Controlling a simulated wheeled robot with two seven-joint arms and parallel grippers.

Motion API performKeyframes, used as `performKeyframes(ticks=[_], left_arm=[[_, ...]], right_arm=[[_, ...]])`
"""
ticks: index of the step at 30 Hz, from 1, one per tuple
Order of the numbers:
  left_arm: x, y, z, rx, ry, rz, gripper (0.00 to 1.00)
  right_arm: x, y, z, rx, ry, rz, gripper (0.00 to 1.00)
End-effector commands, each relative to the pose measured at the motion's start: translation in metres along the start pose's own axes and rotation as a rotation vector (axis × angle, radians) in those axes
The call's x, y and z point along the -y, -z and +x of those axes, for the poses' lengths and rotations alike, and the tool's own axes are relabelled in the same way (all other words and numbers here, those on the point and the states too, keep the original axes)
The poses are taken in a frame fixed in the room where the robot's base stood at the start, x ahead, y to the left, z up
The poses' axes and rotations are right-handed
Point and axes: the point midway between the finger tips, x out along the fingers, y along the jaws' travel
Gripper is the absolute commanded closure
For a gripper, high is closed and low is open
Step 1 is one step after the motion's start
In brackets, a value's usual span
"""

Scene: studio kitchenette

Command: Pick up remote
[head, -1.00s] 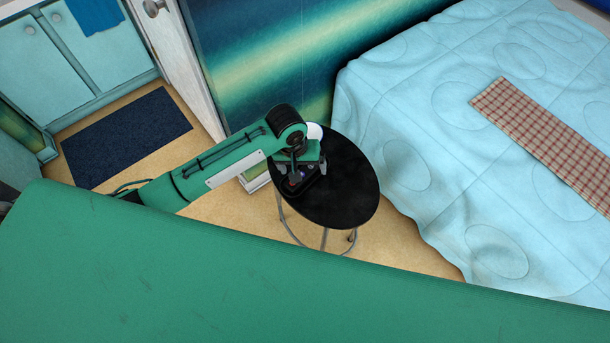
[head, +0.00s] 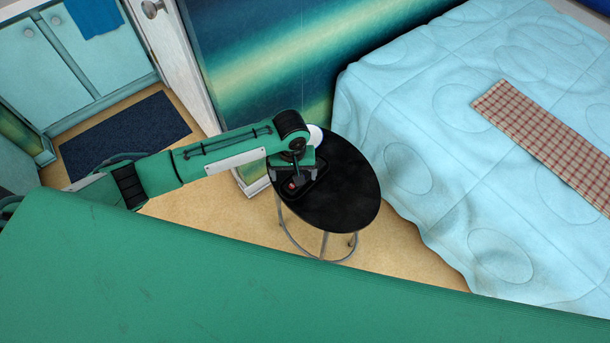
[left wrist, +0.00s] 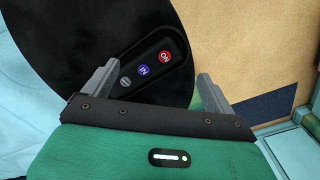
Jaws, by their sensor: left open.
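The remote (left wrist: 155,60) is dark, with a red ON button, a blue IN button and a grey button. It lies on a black round table (head: 350,195). In the left wrist view it lies at a slant between the two grey fingers of my left gripper (left wrist: 158,71), which are apart with nothing held. Whether the fingers reach down beside the remote cannot be told. My right gripper is not in view.
A white round thing (head: 315,134) shows at the table's back edge, partly behind my arm. A bed with a light blue cover (head: 430,130) stands close on the right. A dark blue mat (head: 120,135) lies on the floor at left, before cupboards (head: 100,45).

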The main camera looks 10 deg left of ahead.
Motion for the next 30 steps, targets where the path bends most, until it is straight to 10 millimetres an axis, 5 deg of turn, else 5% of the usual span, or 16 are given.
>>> performKeyframes(ticks=[11, 20, 30], left_arm=[[0.002, -0.002, 0.047, 0.001, 0.001, 0.000, 0.11], [0.002, -0.002, 0.052, 0.000, 0.000, 0.001, 0.13], [0.002, -0.002, 0.051, -0.001, 0.000, 0.001, 0.75]], right_arm=[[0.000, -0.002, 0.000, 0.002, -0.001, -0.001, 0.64], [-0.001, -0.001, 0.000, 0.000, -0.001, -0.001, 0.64], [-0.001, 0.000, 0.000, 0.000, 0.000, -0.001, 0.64]])
